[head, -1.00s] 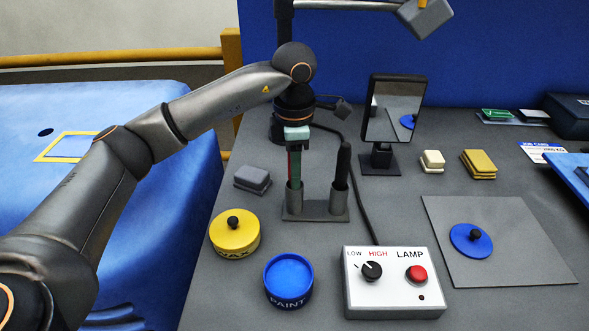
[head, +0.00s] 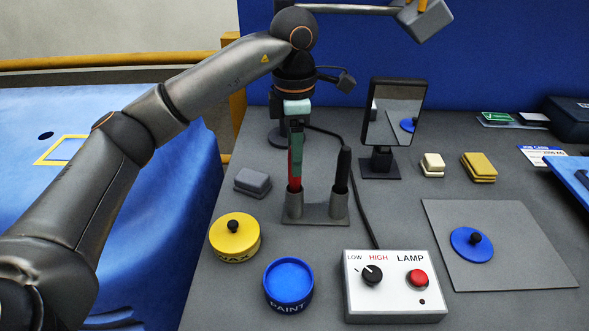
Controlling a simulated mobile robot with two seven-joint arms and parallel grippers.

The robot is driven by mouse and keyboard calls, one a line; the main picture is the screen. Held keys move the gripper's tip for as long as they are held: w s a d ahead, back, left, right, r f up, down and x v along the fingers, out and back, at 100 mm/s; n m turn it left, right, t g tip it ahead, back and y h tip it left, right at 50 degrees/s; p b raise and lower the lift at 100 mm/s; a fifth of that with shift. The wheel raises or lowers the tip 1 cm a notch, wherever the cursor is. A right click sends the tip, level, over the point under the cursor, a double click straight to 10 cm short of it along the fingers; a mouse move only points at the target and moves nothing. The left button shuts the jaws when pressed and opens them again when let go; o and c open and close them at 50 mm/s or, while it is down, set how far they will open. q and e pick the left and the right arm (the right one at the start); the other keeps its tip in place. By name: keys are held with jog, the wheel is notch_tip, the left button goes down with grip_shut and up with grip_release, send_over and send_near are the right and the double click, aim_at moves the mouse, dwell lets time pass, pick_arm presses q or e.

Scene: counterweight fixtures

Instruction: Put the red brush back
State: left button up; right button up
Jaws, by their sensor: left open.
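The red brush (head: 294,178) stands upright in the left tube of the grey two-tube holder (head: 318,212). Its lower end is hidden inside the tube and its upper part is partly covered by my gripper. My left gripper (head: 297,150) points down over the brush from above, its greenish fingers beside the red shaft. It is open, with the brush still between or right beside the fingers; the exact gap is hard to see. My right gripper is not in view.
A black brush (head: 342,170) stands in the holder's right tube. A yellow wax tin (head: 234,241), blue paint pot (head: 288,284) and lamp box (head: 393,300) stand in front. A mirror (head: 394,110) stands behind right. A grey block (head: 252,182) lies left of the holder.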

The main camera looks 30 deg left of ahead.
pick_arm(q)
notch_tip(320, 180, up, 7)
jog(key=shift+f+p, duration=0.15)
jog(key=shift+p, duration=0.5)
